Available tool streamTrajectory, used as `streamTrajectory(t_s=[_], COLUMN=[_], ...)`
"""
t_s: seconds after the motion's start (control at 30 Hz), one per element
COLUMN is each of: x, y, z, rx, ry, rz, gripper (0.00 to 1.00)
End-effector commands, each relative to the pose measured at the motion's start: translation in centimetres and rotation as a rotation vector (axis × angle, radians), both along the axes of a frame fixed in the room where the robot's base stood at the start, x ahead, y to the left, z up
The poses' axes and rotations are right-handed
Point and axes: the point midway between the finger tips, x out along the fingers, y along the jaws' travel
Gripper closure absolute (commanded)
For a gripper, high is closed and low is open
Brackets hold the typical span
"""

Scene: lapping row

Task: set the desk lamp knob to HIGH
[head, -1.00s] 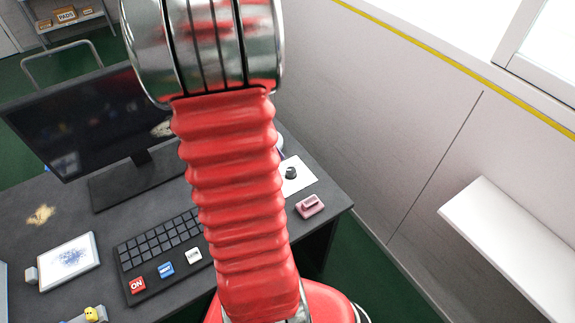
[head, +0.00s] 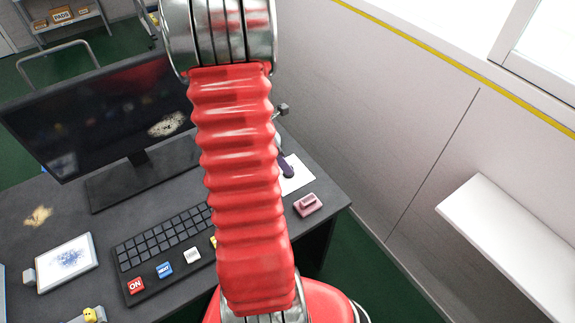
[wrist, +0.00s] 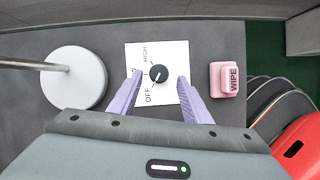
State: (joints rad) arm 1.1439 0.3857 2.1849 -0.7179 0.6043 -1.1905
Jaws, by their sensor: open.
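The knob (wrist: 158,75) is a dark round dial on a white plate (wrist: 172,50) in the wrist view. The plate reads OFF at the lower left and HIGH at the upper left; a label between them is partly covered by a finger. I cannot tell for sure where the knob points. My gripper (wrist: 159,78) is open, its lavender fingers on either side of the knob, with gaps showing. In the head view the plate (head: 298,183) shows beside my arm, and a purple finger covers the knob. A round white base with a rod (wrist: 75,78), apparently the lamp's, stands left of the plate.
A pink WIPE block (wrist: 228,79) sits right of the plate, near the desk's edge. A white shelf (head: 510,235) juts from the right wall.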

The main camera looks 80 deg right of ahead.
Motion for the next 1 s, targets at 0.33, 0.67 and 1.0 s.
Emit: streamTrajectory(t_s=[0.33, 0.67, 1.0], x=[-1.1, -1.2, -1.2], y=[-0.9, -1.0, -1.0], z=[-3.5, -3.9, -3.8], rx=[0.001, -0.001, 0.0], ry=[-0.001, -0.002, -0.001], rz=[0.0, 0.002, 0.001], gripper=[0.56, 0.56, 0.76])
